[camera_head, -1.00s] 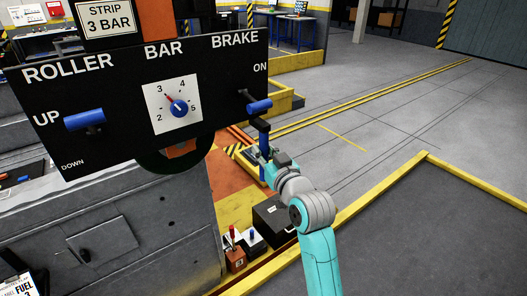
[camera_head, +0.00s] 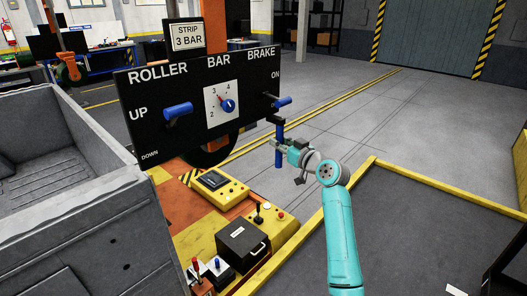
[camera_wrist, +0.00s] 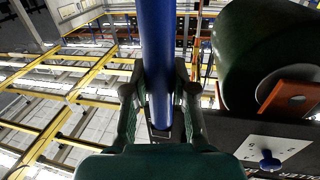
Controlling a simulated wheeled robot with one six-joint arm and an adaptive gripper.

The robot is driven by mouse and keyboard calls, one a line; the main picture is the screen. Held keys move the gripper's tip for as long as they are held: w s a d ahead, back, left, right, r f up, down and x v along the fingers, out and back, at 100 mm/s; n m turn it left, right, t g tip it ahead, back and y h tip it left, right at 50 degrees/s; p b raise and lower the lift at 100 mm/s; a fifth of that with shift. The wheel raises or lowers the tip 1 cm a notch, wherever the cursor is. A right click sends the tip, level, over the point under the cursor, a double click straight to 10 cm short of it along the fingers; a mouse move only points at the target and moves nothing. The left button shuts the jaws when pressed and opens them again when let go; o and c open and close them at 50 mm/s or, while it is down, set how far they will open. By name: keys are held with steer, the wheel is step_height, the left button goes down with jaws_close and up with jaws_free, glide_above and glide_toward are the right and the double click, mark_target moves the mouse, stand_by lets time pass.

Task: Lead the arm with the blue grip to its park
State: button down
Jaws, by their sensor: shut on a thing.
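The blue grip (camera_head: 279,157) is an upright blue bar below the right end of the black control panel. A short dark link (camera_head: 275,121) joins its top; where that link leads behind the panel is hidden. My gripper (camera_head: 280,146) is shut around the grip's middle. I cannot make out a marked park.
The black panel (camera_head: 240,68) carries a ROLLER lever (camera_head: 178,110), a BAR dial (camera_head: 226,104) and a BRAKE lever (camera_head: 283,101). A yellow console (camera_head: 235,190) and a black box (camera_head: 243,246) lie below. A grey bin (camera_head: 60,240) stands left. Floor at right is open.

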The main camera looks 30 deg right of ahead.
steer(key=d, duration=0.2)
steer(key=shift+w+d, duration=0.35)
steer(key=shift+w, duration=0.05)
steer(key=c, duration=0.9)
jaws_free()
steer(key=shift+d, duration=0.15)
steer(key=s, duration=0.4)
steer(key=s+d, duration=0.1)
steer(key=s, duration=0.6)
steer(key=shift+s+d, duration=0.15)
steer(key=shift+s, duration=0.25)
